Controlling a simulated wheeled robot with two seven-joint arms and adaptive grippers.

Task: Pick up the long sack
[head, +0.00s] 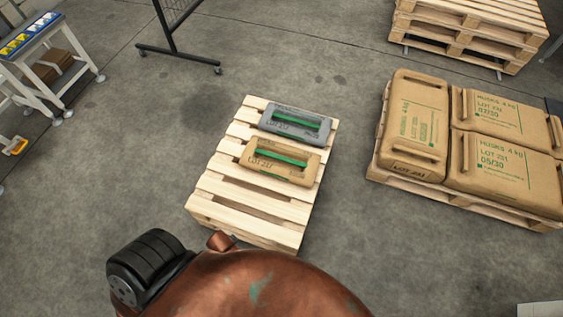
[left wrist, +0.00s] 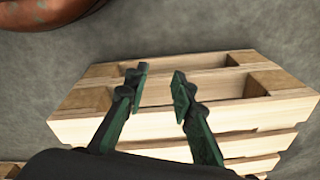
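Several large tan sacks lie on the right pallet (head: 468,205). One (head: 412,122) lies lengthwise on its left side, and two more sacks (head: 498,120) (head: 505,172) lie beside it. A smaller grey sack (head: 285,112) and a small tan sack (head: 262,178) lie on the middle pallet (head: 235,199), each with a green bar. I cannot tell for sure which is the long sack. My left gripper (left wrist: 160,82) is open and empty over a wooden pallet's edge (left wrist: 215,119) in the left wrist view. It does not show in the head view. My right gripper is not in view.
An empty-looking pallet stack (head: 470,35) stands at the back right. A wheeled rack (head: 172,40) stands at the back, and a white table (head: 45,50) at the far left. Grey floor is clear between the two sack pallets and left of the middle one.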

